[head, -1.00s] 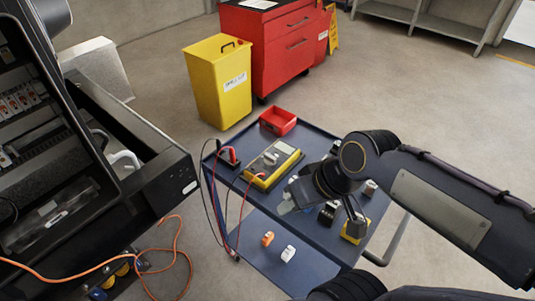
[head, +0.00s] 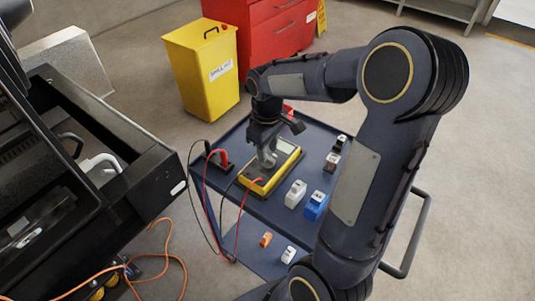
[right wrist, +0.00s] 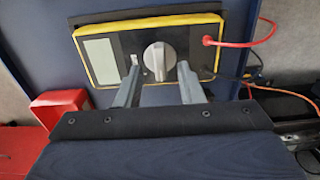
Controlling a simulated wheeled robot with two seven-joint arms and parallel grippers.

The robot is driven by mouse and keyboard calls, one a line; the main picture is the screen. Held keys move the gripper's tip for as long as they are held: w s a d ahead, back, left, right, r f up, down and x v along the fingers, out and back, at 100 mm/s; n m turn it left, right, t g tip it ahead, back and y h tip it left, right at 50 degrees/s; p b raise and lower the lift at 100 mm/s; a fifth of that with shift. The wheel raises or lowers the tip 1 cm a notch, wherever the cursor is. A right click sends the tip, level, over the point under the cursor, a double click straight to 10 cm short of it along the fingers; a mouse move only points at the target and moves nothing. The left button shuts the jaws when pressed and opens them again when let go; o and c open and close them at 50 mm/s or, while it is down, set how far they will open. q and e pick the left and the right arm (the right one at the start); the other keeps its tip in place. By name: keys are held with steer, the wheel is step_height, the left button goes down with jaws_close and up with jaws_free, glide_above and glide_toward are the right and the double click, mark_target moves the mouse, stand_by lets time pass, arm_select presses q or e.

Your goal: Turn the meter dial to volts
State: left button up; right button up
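The yellow-edged meter (head: 272,170) lies on the blue cart top, with a red lead plugged in at its near end. In the right wrist view the meter (right wrist: 97,58) shows its pale screen at left and its grey round dial (right wrist: 159,56) in the middle. My right gripper (head: 266,163) points down over the meter and hides the dial in the head view. In the right wrist view its two fingers (right wrist: 157,75) are apart, one on each side of the dial's near edge, with nothing between them. Contact cannot be told. My left gripper is not in view.
A black cabinet (head: 120,190) with an open drawer stands at left. A yellow spill bin (head: 205,75) stands behind the cart.

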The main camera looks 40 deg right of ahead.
mark_target(268, 160)
steer(key=shift+f, duration=1.15)
steer(key=shift+c, duration=0.2)
jaws_close()
